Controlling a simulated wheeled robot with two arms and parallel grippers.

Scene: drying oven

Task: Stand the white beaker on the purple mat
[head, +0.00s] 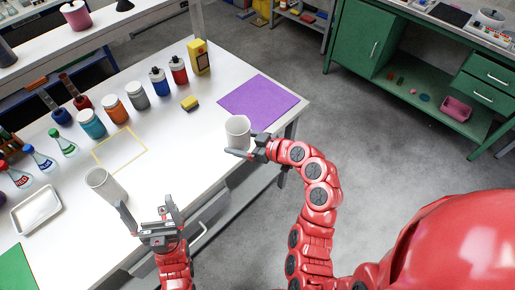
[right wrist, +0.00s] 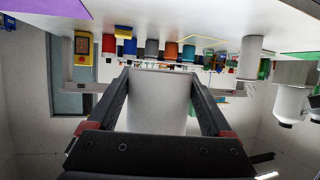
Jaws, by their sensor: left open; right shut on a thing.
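A white beaker (head: 237,128) is held upright in my right gripper (head: 250,152), near the front left edge of the purple mat (head: 262,100). In the right wrist view the beaker (right wrist: 158,100) fills the space between the two dark fingers. The mat also shows in the top left corner of that view (right wrist: 45,15). I cannot tell how high the beaker's base is above the table. My left gripper (head: 150,212) is open and empty near the table's front edge, beside a second white cylindrical vessel (head: 106,186).
Several lidded jars (head: 112,105) stand in a row at the back, with a yellow box (head: 199,57) at its right end. A yellow sponge (head: 189,103) lies left of the mat. A yellow outlined square (head: 120,150) and white tray (head: 37,209) are further left. The mat is bare.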

